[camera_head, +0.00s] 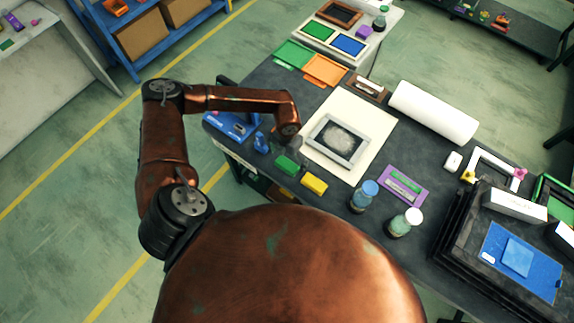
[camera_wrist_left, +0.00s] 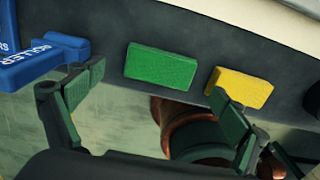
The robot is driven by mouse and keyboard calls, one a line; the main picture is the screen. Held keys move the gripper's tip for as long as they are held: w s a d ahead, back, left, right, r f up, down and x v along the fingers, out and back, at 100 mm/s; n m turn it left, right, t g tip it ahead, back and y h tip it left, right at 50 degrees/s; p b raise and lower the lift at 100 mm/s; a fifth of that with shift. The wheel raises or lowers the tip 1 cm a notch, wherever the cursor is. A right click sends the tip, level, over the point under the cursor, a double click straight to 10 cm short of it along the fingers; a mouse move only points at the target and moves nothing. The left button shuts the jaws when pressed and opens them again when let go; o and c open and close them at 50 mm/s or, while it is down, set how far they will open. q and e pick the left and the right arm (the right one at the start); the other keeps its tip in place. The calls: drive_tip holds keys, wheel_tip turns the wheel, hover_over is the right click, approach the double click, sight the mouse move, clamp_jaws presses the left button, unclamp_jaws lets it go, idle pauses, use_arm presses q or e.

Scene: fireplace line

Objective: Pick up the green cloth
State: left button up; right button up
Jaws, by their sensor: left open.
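The green cloth (camera_head: 287,165) is a small folded block lying on the dark table near its front edge, left of a yellow cloth (camera_head: 314,184). In the left wrist view, the green cloth (camera_wrist_left: 161,66) lies ahead, between and beyond the fingertips. My left gripper (camera_wrist_left: 158,84) is open and empty, with one finger to each side. Its right fingertip overlaps the yellow cloth (camera_wrist_left: 240,87) in the picture; whether they touch I cannot tell. In the head view my left gripper is mostly hidden by its own wrist, just behind the green cloth. My right gripper is not in view.
A blue roller holder (camera_wrist_left: 45,60) is close to the left finger. A screen frame (camera_head: 338,141) lies on a pale sheet (camera_head: 371,118) behind. Two jars, a blue-lidded one (camera_head: 363,197) and a white-lidded one (camera_head: 403,223), stand to the right. A white roll (camera_head: 433,111) lies farther back.

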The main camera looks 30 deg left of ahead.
sight(287, 164)
use_arm(q)
wheel_tip(287, 164, down, 3)
drive_tip(key=shift+s+f, duration=0.1)
drive_tip(key=c, duration=1.2)
